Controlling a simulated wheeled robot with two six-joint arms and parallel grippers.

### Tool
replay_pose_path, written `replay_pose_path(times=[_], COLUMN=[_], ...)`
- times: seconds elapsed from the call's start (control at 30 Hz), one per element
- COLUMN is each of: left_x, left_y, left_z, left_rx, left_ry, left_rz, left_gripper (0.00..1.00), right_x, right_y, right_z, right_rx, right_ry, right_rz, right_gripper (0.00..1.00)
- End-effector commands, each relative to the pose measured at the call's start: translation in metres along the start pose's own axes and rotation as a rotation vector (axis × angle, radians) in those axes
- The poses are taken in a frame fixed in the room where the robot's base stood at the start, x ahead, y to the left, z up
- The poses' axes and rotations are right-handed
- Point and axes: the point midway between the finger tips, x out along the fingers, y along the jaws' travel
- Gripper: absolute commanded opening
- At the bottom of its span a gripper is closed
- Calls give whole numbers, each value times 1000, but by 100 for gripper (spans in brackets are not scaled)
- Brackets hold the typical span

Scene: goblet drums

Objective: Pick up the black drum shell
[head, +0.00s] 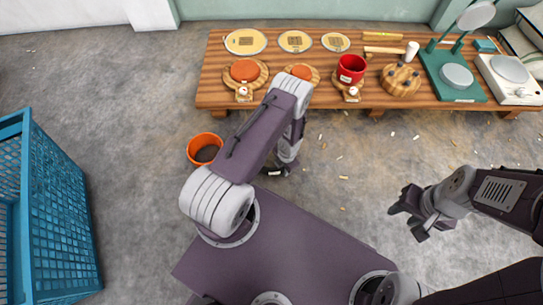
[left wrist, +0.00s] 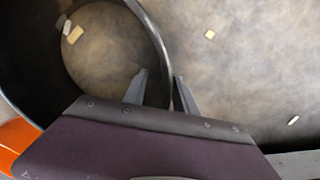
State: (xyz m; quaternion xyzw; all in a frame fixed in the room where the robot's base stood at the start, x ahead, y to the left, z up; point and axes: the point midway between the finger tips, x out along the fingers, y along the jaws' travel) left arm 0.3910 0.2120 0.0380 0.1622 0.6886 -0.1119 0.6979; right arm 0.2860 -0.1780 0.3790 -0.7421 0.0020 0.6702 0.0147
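The black drum shell (left wrist: 30,75) fills the left of the left wrist view as a dark open ring, with floor showing through it. Its near wall runs between the two fingers of my left gripper (left wrist: 160,88). One finger is inside the ring and one outside, with a gap beside the wall, so the gripper looks open around it. In the head view my left gripper (head: 277,170) is low in front of the bench, and I cannot make out the shell behind my arm. My right gripper (head: 410,213) is open and empty over the floor at the right.
An orange bucket (head: 205,148) stands left of my left gripper. A wooden bench (head: 215,75) at the back holds drum skins, orange pieces, a red cup-shaped piece (head: 351,68), a green press (head: 452,75) and a scale. A blue crate (head: 68,200) stands at the left. Small chips litter the floor.

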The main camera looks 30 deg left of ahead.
Motion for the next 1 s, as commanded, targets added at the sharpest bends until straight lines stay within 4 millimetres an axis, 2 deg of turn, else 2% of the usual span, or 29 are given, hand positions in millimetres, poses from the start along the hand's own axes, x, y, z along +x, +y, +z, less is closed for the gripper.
replay_pose_path(times=[0.1,0.13,0.23,0.27,1.0], left_x=[-3,-3,-3,-3,-3], left_y=[0,0,0,0,0], left_z=[0,0,0,0,0], left_rx=[0,0,-1,-1,-1], left_ry=[-1,-1,0,0,0], left_rz=[0,0,0,0,0], left_gripper=[33,30,3,0,0], right_x=[-3,-3,-3,-3,-3], right_y=[0,0,0,0,0], right_z=[0,0,0,0,0], right_rx=[0,0,0,0,0], right_ry=[1,1,1,1,1], right_rz=[0,0,0,0,0], right_gripper=[39,39,39,39,39])
